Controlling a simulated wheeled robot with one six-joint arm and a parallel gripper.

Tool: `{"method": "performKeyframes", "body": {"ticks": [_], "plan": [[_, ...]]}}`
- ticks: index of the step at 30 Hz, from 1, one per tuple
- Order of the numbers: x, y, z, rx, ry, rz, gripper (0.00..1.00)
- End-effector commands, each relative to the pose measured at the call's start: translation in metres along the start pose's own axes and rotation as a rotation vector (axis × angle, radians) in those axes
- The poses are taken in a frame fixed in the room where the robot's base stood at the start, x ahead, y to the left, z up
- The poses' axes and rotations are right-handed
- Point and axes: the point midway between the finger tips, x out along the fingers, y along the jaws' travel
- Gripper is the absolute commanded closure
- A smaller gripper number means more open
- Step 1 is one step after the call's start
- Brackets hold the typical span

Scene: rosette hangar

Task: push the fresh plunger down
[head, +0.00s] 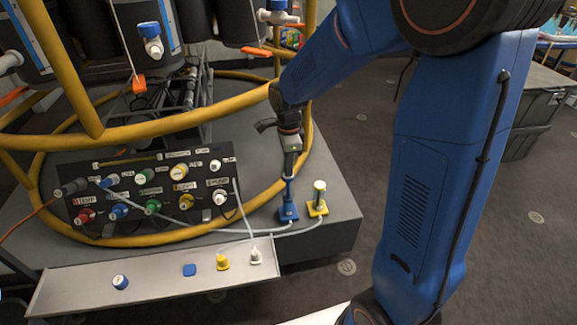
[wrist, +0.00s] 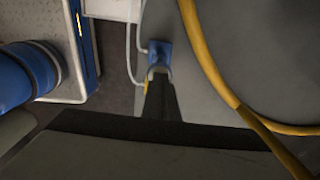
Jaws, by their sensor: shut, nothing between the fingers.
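Two plungers stand on the grey platform's right corner: one with a blue base (head: 288,213) and one with a yellow base and pale knob (head: 318,200). No readable mark tells which is the fresh one. My gripper (head: 289,176) is shut and empty, pointing down directly over the blue plunger and hiding its top. I cannot tell whether they touch. In the wrist view, the blue base (wrist: 158,48) shows just beyond my gripper's fingertips (wrist: 158,72). A sliver of the yellow plunger (wrist: 146,87) shows beside the fingers.
A yellow tube ring (head: 303,135) curves close behind my gripper. A black panel (head: 150,190) with coloured connectors stands left. A grey shelf (head: 60,295) in front holds small caps and fittings. Pale hoses run from the plungers toward the panel. Floor at the right is partly clear.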

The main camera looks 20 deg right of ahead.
Motion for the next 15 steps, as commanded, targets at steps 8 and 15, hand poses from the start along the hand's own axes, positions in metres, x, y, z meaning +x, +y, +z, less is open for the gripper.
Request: {"method": "performKeyframes", "body": {"ticks": [8, 15], "plan": [[0.029, 0.001, 0.0, 0.0, 0.001, 0.006, 1.0], [0.069, 0.001, 0.0, 0.0, 0.001, 0.005, 1.0]]}}
